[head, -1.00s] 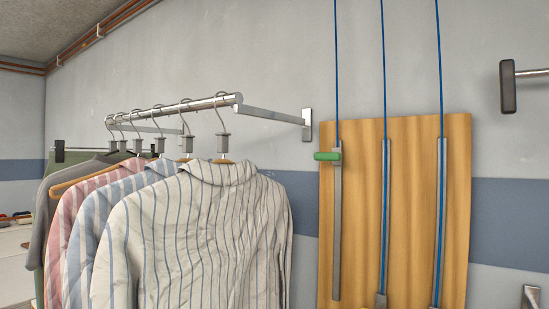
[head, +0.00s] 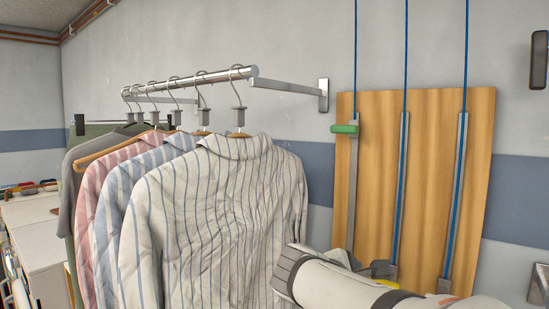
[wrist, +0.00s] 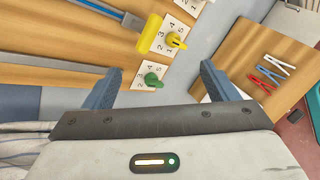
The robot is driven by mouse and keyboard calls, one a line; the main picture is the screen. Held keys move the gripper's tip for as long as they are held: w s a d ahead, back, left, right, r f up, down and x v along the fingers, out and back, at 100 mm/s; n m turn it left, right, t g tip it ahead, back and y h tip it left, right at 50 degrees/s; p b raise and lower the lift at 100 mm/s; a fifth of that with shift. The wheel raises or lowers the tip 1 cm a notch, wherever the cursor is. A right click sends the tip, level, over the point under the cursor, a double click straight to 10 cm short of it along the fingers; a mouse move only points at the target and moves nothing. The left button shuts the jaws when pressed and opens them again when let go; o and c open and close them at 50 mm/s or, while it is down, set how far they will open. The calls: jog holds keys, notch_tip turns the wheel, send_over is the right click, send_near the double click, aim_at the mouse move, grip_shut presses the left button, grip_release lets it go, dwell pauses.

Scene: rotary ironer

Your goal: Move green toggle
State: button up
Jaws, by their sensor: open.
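A green knob (wrist: 152,80) sits on a small white numbered plate on the wooden board in the wrist view. My gripper (wrist: 161,68) is open, with its two blue-grey fingers apart. In the picture the knob lies between the fingertips, nearer the left one; I cannot tell its depth, and no contact shows. In the head view a green handle (head: 345,129) sits at the top of the leftmost grey rail on the wooden panel. The frames do not show which green part is the toggle. In the head view, my arm covers the panel's lower end.
A yellow knob (wrist: 175,41) and a yellow handle (wrist: 150,33) are just beyond the green knob. Coloured clothespins (wrist: 267,75) lie on wood to the right. Striped shirts (head: 210,220) hang from a metal rail (head: 190,82) left of the panel.

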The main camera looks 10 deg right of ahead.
jog(key=w+d+r+n+t+h+p, duration=0.1)
jog(key=w+r+n+t+h, duration=0.3)
jog(key=r, duration=0.7)
jog(key=n+t+h+p, duration=0.2)
jog(key=n+t+h, duration=0.2)
jog(key=n, duration=0.4)
send_near(342, 130)
jog(key=x, duration=0.4)
jog(key=p+x, duration=0.1)
jog(key=x, duration=0.6)
jog(key=shift+p, duration=0.35)
